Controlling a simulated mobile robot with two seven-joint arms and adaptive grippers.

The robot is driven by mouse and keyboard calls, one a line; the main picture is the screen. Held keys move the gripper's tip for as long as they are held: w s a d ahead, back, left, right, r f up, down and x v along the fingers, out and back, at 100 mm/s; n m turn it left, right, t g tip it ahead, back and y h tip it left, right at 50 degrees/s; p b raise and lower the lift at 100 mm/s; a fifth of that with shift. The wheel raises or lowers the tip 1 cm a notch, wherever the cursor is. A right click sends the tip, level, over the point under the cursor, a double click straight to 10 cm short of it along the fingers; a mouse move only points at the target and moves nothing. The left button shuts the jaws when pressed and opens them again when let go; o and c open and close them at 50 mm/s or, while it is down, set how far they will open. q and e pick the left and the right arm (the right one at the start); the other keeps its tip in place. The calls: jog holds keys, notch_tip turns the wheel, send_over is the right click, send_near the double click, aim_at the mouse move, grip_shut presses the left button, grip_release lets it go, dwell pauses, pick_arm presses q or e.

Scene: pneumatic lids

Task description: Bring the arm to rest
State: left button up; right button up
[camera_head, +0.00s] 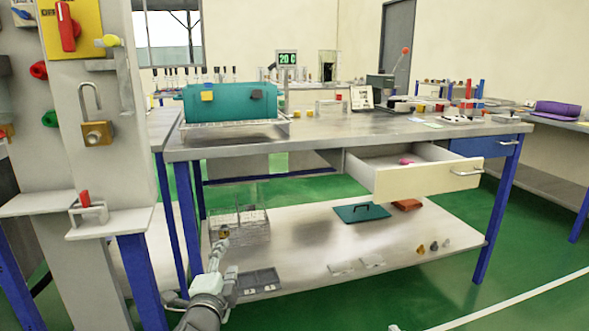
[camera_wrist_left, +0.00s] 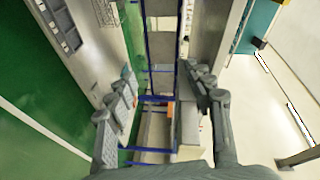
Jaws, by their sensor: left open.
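My left arm rises from the bottom edge in the head view, and its left gripper (camera_head: 208,272) is in front of the workbench's lower shelf, left of the middle. In the left wrist view the two grey fingers of the left gripper (camera_wrist_left: 160,88) stand wide apart. No object is between them; the gap shows blue legs and the floor beyond.
The workbench (camera_head: 330,138) carries a teal box (camera_head: 230,103). Its drawer (camera_head: 430,179) stands open to the right. The lower shelf (camera_head: 310,245) holds a wire basket (camera_head: 240,228), a teal lid (camera_head: 361,212) and a dark tray (camera_head: 258,282). A lockout panel (camera_head: 97,165) stands at left. Green floor (camera_head: 400,295) is clear in front.

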pick_arm(q)
jog(key=s+a+f+n+g, duration=0.3)
jog(key=s+f, duration=0.6)
jog(key=s, duration=0.3)
jog(key=s+a+f+n+g+y+p, duration=0.1)
jog(key=s+a+f+n+g, duration=0.3)
jog(key=s+f, duration=0.5)
jog(key=s+a+f+n+g+p, duration=0.1)
jog(key=s+a+f+n+g, duration=0.3)
jog(key=s, duration=1.1)
notch_tip(320, 180, down, 6)
jog(key=n+g, duration=0.3)
jog(key=shift+s+a+r, duration=0.15)
jog(key=shift+a+r, duration=0.05)
jog(key=shift+r, duration=0.05)
pick_arm(e)
jog(key=s+d+f+g+h, duration=0.1)
jog(key=s+d+f+g, duration=0.3)
jog(key=f, duration=0.6)
jog(key=s+d+f+m+g+h, duration=0.1)
jog(key=s+d+f+g, duration=0.3)
jog(key=f, duration=0.6)
jog(key=s+d+f+g+h, duration=0.3)
jog(key=d+f, duration=0.4)
jog(key=f, duration=0.3)
jog(key=shift+s+m+g, duration=0.4)
jog(key=shift+s, duration=0.2)
jog(key=shift+f, duration=0.1)
jog(key=shift+c, duration=0.4)
